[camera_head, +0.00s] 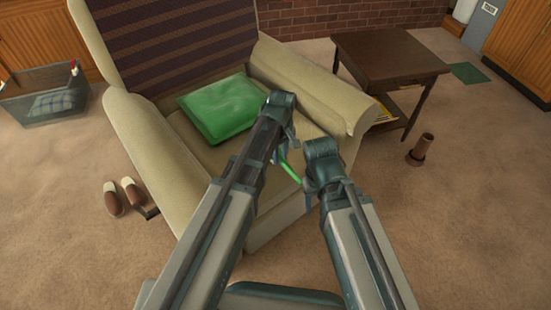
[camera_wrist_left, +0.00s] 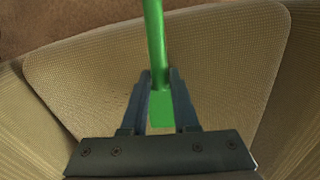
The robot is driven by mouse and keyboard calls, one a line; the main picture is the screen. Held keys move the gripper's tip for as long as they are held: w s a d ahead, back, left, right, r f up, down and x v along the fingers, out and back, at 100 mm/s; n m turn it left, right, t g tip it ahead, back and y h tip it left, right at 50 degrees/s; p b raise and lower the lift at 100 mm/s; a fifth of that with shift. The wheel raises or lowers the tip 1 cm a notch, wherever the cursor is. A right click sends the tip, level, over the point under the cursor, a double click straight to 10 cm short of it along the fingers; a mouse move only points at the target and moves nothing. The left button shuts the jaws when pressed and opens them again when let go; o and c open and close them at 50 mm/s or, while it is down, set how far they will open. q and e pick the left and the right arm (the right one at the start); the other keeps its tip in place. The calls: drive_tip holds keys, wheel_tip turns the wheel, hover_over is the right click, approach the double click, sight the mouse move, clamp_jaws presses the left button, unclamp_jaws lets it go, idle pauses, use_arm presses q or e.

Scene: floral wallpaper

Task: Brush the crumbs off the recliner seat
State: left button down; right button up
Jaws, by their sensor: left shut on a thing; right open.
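The beige recliner's seat (camera_head: 274,187) lies below my grippers; it fills much of the left wrist view (camera_wrist_left: 80,65). My left gripper (camera_head: 283,153) is over the seat, shut on a green brush (camera_head: 290,172). In the left wrist view, the brush handle (camera_wrist_left: 155,40) runs up between the fingers (camera_wrist_left: 160,78), and a wider green part shows below them. The bristles are not clearly visible. My right gripper (camera_head: 309,194) is open near the seat's front right, close to the brush. A few faint specks on the seat in the left wrist view may be crumbs.
A green cushion (camera_head: 219,107) rests at the back of the seat. The right armrest (camera_head: 312,85) stands beside my arms. A dark side table (camera_head: 390,58) and a brown cup-like object (camera_head: 420,149) are at right.

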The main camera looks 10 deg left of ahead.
use_arm(q)
drive_tip(key=shift+w+d+f, duration=0.1)
drive_tip(key=shift+w+d, duration=0.9)
drive_tip(key=shift+w, duration=0.1)
drive_tip(key=shift+w+d, duration=0.2)
drive_tip(key=shift+d, duration=0.05)
drive_tip(key=shift+w+d, duration=1.15)
drive_tip(key=shift+w, duration=0.1)
drive_tip(key=shift+w+d, duration=1.2)
drive_tip(key=shift+w, duration=0.05)
